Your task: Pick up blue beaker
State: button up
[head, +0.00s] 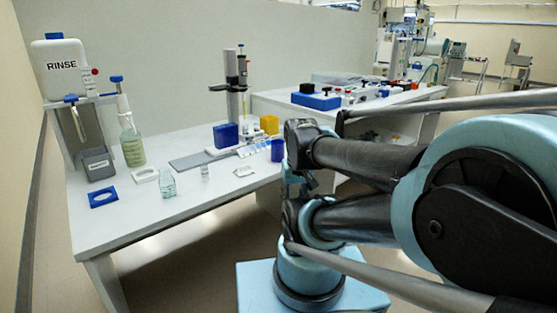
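The blue beaker (277,150) is a small dark blue cylinder. It stands upright near the front right edge of the white bench, just left of my folded arm in the head view. My arm crosses the right half of the view, and its end is around the dark joint beside the beaker. Small parts below that joint look like my gripper (300,182), but its fingers cannot be made out. The gripper appears apart from the beaker.
The white bench (140,222) also holds a RINSE tank (62,68), a green-tinted bottle (131,143), a glass bottle (168,183), a blue frame (103,197), a blue box (226,135), a yellow box (269,124) and a tall stand (232,82). A second bench stands behind my arm.

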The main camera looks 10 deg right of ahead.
aim_at(277, 146)
jog(key=u, duration=0.75)
jog(key=k, duration=1.4)
jog(key=z, duration=0.9)
jog(key=i, duration=1)
